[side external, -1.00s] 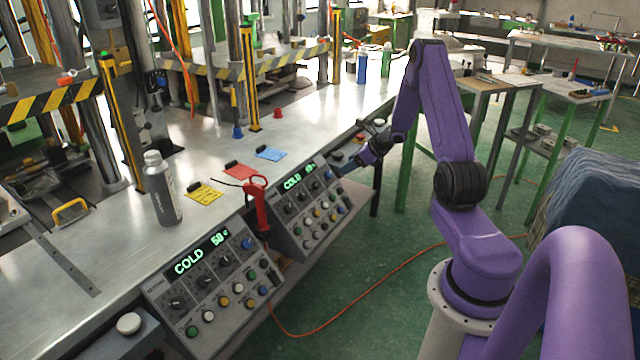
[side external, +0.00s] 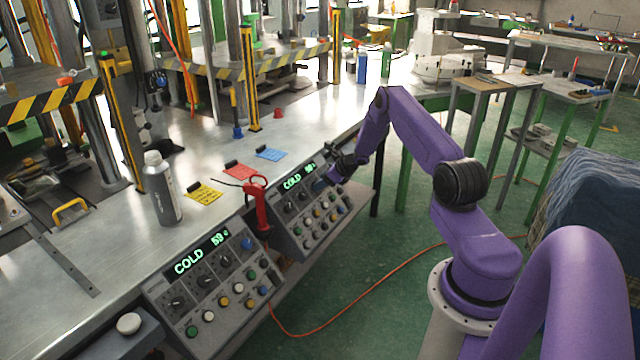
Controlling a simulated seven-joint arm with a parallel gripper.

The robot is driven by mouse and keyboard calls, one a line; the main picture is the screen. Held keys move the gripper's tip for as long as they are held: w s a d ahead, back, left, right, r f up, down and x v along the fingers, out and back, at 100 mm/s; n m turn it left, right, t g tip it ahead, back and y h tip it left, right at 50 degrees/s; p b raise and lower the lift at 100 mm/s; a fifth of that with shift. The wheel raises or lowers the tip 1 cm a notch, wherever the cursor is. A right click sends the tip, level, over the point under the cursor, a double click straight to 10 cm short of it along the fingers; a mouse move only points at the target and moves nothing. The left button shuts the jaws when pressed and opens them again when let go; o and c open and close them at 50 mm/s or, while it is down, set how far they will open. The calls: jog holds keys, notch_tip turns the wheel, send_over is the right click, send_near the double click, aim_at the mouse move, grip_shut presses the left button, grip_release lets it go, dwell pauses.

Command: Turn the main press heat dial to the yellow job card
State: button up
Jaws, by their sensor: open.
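The yellow job card (side external: 204,194) lies on the steel bench, with the red card (side external: 239,171) and blue card (side external: 270,154) farther along. The near control panel (side external: 212,286) has dark dials and a green display (side external: 202,252) reading COLD and what looks like 59. The far panel (side external: 303,212) has its own COLD display (side external: 298,177), its number too small to read surely. No label shows which panel is the main press. My gripper (side external: 322,183) is open at the upper right of the far panel, close to its dials; the small view hides whether it touches one.
A red-handled tool (side external: 260,205) stands between the two panels. A grey bottle (side external: 162,190) stands on the bench left of the yellow card. An orange cable (side external: 360,278) runs over the green floor. The space in front of the panels is open.

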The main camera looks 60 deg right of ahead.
jog(key=shift+x, duration=0.9)
jog(key=shift+c, duration=0.4)
jog(key=c, duration=1)
